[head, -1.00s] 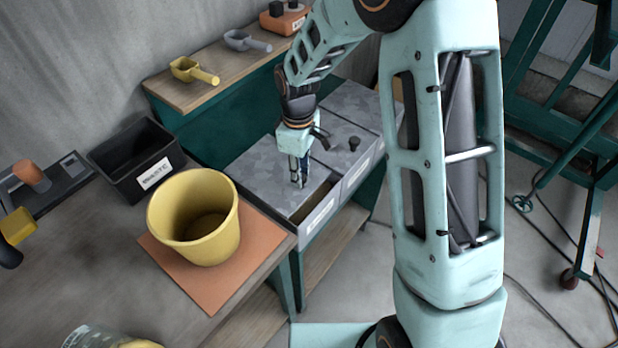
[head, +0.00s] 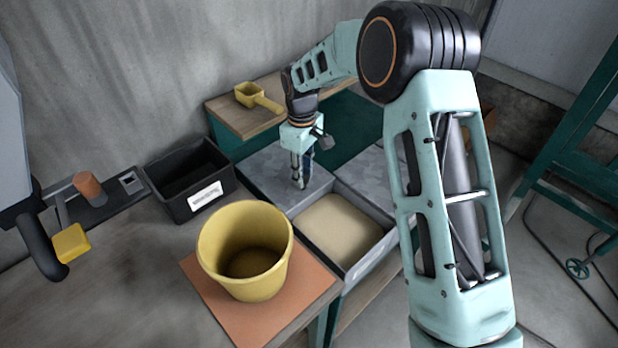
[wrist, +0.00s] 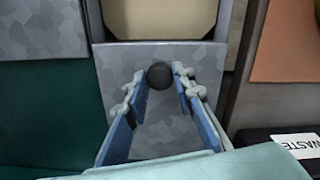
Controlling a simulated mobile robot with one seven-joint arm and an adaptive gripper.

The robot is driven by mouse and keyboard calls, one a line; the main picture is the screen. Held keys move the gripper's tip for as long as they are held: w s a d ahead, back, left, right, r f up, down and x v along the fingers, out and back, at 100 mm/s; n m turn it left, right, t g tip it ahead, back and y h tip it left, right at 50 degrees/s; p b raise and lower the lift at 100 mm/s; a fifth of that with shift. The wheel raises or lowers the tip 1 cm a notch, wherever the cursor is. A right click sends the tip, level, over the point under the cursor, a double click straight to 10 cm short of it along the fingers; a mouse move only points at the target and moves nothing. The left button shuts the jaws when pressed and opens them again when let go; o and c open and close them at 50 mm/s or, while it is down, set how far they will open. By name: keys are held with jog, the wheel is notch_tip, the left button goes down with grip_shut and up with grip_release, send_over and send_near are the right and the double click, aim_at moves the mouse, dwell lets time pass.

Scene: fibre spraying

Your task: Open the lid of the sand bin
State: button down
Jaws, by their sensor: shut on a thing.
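The sand bin (head: 372,262) is a grey metal box set in the green bench, and pale sand (head: 340,226) shows in its open front part. Its flat grey lid (head: 262,170) is slid back behind the opening, toward the wall. My gripper (head: 301,184) points down at the lid and is shut on its knob. In the wrist view the round black knob (wrist: 160,75) sits between my two blue-padded fingertips. Sand (wrist: 155,16) shows beyond the lid's edge there. The knob is hidden by the fingers in the head view.
A yellow bucket (head: 246,258) stands on an orange mat (head: 205,290) left of the bin. A black labelled waste box (head: 190,180) stands behind the bucket. A yellow scoop (head: 256,97) lies on the wooden shelf. A second grey lid (head: 362,175) is right of the lid.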

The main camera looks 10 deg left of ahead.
jog(key=shift+a, duration=0.1)
jog(key=c, duration=1.6)
grip_release()
notch_tip(320, 180, up, 12)
jog(key=shift+r, duration=0.1)
